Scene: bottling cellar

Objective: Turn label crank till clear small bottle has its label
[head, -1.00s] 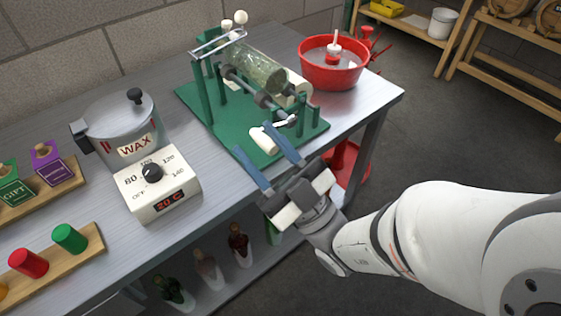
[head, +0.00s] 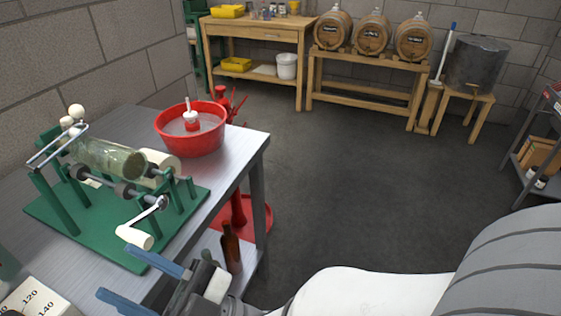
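The green label machine (head: 60,222) stands on the metal bench at the left in the head view. A clear bottle (head: 108,158) lies on its side on the rollers. A cream label roll (head: 160,166) sits beside the bottle's right end; I cannot tell whether any label is on the glass. The crank (head: 153,215) is at the machine's front right, its white handle (head: 134,237) pointing down toward the front. My gripper (head: 130,270) is open, with its two blue fingers apart and nothing seen between them. It is in front of and below the handle, not touching it.
A red basin (head: 190,130) stands at the bench's back right corner. A dark bottle (head: 231,248) is on the lower shelf. A wooden table (head: 255,32) and barrels (head: 372,32) stand at the back. The floor (head: 350,170) between is clear.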

